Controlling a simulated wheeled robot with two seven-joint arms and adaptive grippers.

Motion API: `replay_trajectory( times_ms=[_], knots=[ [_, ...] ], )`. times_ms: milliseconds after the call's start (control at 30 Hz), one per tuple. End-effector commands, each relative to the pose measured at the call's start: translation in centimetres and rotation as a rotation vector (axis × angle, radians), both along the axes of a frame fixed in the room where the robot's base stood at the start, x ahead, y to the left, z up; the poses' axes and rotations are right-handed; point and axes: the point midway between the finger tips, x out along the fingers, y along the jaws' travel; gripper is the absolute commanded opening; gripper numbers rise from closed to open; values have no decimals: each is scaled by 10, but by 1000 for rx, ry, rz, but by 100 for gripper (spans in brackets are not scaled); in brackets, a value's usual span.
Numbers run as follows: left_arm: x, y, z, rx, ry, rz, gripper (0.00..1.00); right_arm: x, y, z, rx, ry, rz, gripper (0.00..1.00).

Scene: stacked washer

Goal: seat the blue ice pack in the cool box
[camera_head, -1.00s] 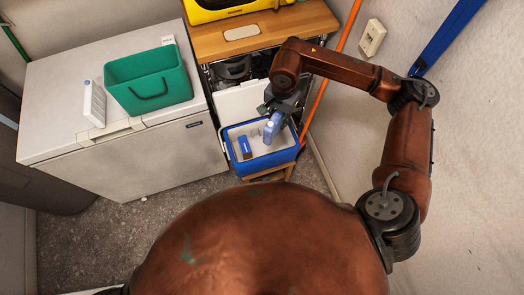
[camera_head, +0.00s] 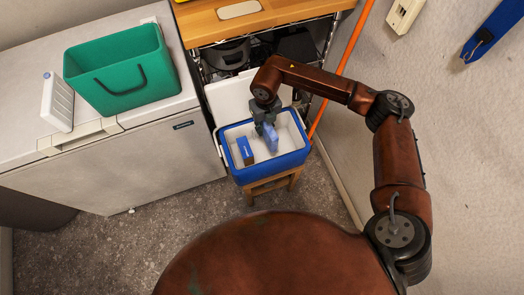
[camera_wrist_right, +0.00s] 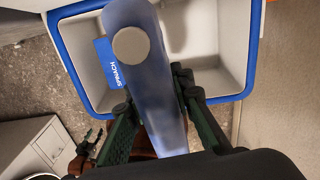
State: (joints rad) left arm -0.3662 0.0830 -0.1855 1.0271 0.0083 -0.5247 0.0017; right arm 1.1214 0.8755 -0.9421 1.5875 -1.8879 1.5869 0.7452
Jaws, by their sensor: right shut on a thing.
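The blue ice pack (camera_head: 270,138) is a translucent slab with a round pale cap, which faces the camera in the right wrist view (camera_wrist_right: 140,70). My right gripper (camera_head: 264,118) is shut on it, with a finger on each side in the right wrist view (camera_wrist_right: 153,105). It holds the pack upright over the open cool box (camera_head: 272,170), blue outside with a white inside. The pack's lower end is at or inside the opening; whether it touches the floor cannot be told. My left gripper seems to show small at the lower left of the right wrist view (camera_wrist_right: 86,150), its jaws unclear.
A blue carton marked spinach (camera_head: 245,151) stands inside the box at the left. The box stands on a wooden stool (camera_head: 272,184), its white lid (camera_head: 231,99) raised behind. A chest freezer (camera_head: 120,170) is left, with a green bin (camera_head: 120,75) and white slab (camera_head: 57,102) on top.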

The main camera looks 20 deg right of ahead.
Motion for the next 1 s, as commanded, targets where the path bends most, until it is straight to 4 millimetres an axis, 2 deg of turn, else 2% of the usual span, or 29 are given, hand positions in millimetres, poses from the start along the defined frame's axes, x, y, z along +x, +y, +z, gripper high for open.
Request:
replay_trajectory(
  times_ms=[133,267,500,700,1000],
  knots=[
    [2,0,-4,0,5,2,42,4,2,-14,0,2,-82,0],
    [16,-1,1,-1,2,9,42,4,2,-38,1,4,-93,0],
    [53,-3,25,-2,1,29,42,3,2,-99,0,6,-92,0],
    [78,-5,50,-4,0,40,42,4,2,-138,2,4,-90,0],
    [91,-13,70,-13,0,37,42,4,1,-158,0,1,-90,0]
  ],
)
